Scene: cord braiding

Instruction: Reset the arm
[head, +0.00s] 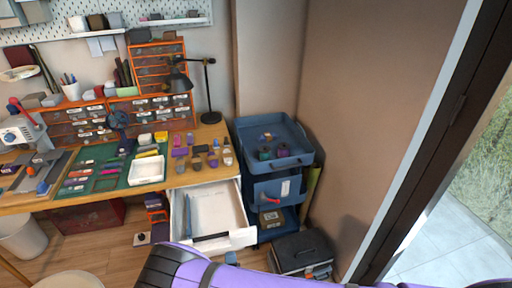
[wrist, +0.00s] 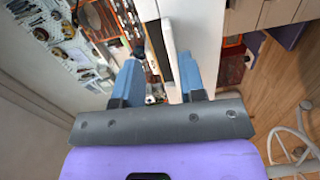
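My gripper (wrist: 158,78) shows in the wrist view with its two blue fingers spread apart, one on each side. Nothing is clearly held between them. A white and dark edge passes behind the gap, and I cannot tell for sure what it belongs to. The grey palm and purple wrist fill the bottom of that view.
The workbench (head: 32,205) carries a green mat (head: 88,157), small parts and orange drawer units. Its white drawer (head: 228,241) stands open. A blue cart (head: 300,161) stands to the right, with a dark toolbox (head: 298,250) on the floor. A wall and glass door lie farther right.

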